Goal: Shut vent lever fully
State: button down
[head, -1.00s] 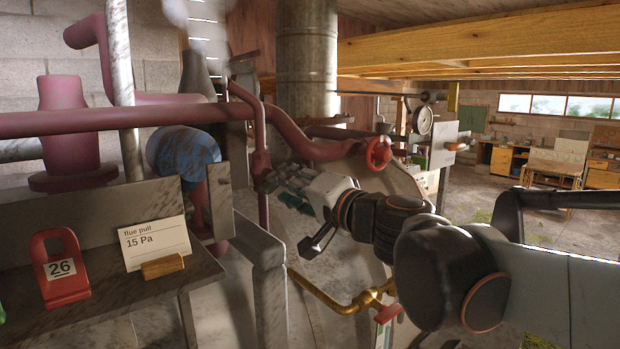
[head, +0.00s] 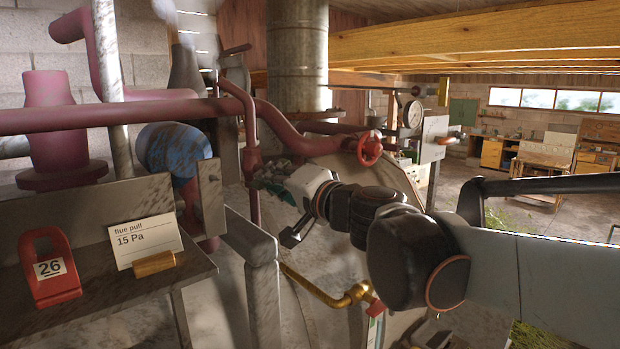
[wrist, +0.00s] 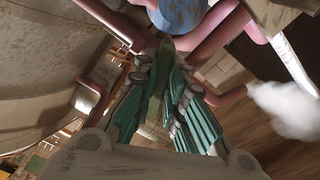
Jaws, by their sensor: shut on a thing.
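My gripper (head: 268,180) reaches the pink pipe fitting (head: 251,160) beside the still's pale metal body. In the wrist view its teal-padded fingers (wrist: 160,80) are closed around a narrow, dull green bar (wrist: 154,88), which I take to be the vent lever. The fingers cover most of the bar, and its angle cannot be read clearly. In the head view the lever is hidden behind the fingers.
Pink pipes (head: 110,115) cross above and left of my gripper. A red handwheel (head: 369,148) is to its right, and a brass pipe (head: 318,290) runs below. A shelf holds a red tag (head: 48,270) and a "flue pull 15 Pa" card (head: 145,240). White vapour (wrist: 285,105) shows in the wrist view.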

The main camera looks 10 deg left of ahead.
jog(key=shift+r+m+b, duration=0.1)
jog(key=shift+m+b, duration=0.8)
jog(key=shift+m, duration=1.9)
jog(key=c, duration=1.7)
grip_release()
jog(key=shift+o, duration=0.2)
jog(key=v, duration=1.2)
